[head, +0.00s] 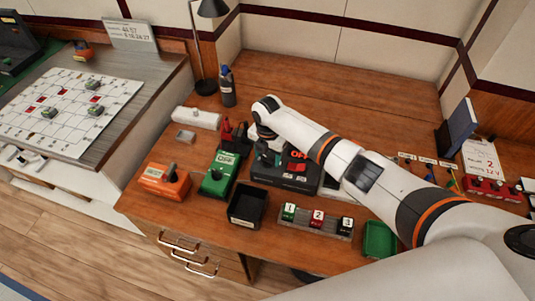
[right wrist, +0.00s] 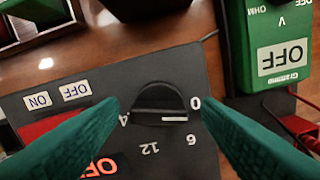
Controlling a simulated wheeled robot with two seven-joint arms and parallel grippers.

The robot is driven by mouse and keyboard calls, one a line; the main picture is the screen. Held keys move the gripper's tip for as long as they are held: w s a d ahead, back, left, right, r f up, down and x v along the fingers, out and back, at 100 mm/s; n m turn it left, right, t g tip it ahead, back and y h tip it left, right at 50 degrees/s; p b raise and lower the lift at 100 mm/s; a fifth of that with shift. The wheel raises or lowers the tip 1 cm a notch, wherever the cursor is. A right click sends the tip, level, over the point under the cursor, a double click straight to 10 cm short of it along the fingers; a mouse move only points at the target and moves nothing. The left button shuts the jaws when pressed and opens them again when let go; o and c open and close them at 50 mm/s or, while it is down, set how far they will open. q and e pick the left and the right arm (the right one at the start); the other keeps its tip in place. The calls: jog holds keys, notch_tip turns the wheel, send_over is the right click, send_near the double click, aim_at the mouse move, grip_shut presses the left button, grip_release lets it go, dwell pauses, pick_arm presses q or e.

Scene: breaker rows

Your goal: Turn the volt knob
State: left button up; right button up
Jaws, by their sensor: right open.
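The volt knob (right wrist: 160,103) is a black round dial on the dark power box, with 0, 6, 12 and a partly hidden number printed around it. A short white mark shows on its lower right part in the right wrist view, on the side of the 0 and 6. My right gripper (right wrist: 160,112) is open, with one green finger on each side of the knob; I cannot tell whether they touch it. In the head view my right gripper (head: 267,158) is over the dark power box (head: 285,181), and the arm hides part of the box. My left gripper is not in view.
The box has a red switch (head: 297,167) and a lit OFF sign. A green meter (head: 217,176), an orange device (head: 165,181) and a black bin (head: 246,204) stand left and in front. Numbered breakers (head: 317,219) and a green tray (head: 380,239) are at the front edge.

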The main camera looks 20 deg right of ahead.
aim_at(268, 158)
notch_tip(268, 158, up, 12)
jog(key=b, duration=0.2)
dwell(0.7)
